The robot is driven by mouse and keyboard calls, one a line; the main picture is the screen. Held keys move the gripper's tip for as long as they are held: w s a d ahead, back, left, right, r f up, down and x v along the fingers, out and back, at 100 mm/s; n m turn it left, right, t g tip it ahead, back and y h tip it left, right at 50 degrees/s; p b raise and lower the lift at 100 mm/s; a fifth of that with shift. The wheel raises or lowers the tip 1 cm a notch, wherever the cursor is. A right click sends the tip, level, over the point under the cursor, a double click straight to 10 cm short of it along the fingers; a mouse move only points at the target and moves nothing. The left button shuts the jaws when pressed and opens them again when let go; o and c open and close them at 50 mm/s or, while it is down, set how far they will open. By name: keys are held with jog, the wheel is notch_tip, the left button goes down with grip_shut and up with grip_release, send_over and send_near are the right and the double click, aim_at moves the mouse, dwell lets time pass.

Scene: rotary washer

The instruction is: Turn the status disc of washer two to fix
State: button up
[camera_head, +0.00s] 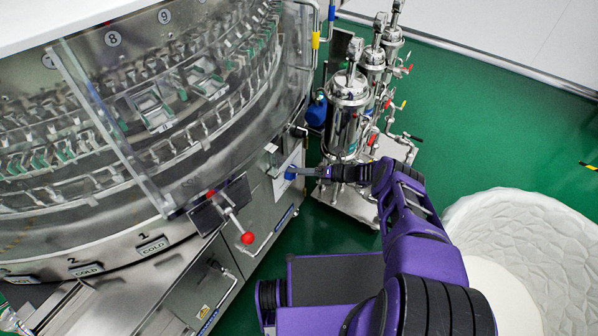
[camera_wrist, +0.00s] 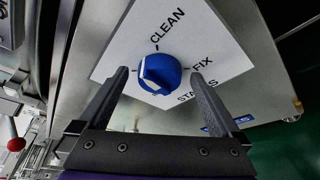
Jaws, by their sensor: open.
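The status disc is a blue round knob (camera_wrist: 160,72) on a tilted white panel (camera_wrist: 215,45) marked CLEAN, FIX and STATUS. Its white mark is on its left side, away from the FIX label. In the head view the blue knob (camera_head: 290,173) shows small on the white panel (camera_head: 283,187) at the machine's front. My gripper (camera_wrist: 160,75) is open, with one finger on each side of the knob. The fingers look apart from it, though the gap in depth is hard to judge. My gripper also shows in the head view (camera_head: 300,171). No washer number shows on this panel.
A large steel rotary washer (camera_head: 150,160) fills the left. A red-ended lever (camera_head: 247,238) sticks out near the panel. Steel filter canisters (camera_head: 347,105) stand behind my gripper. A white round tub (camera_head: 545,235) is at right. Green floor (camera_head: 480,130) lies open between.

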jog(key=v, duration=1.7)
jog(key=shift+d, duration=0.1)
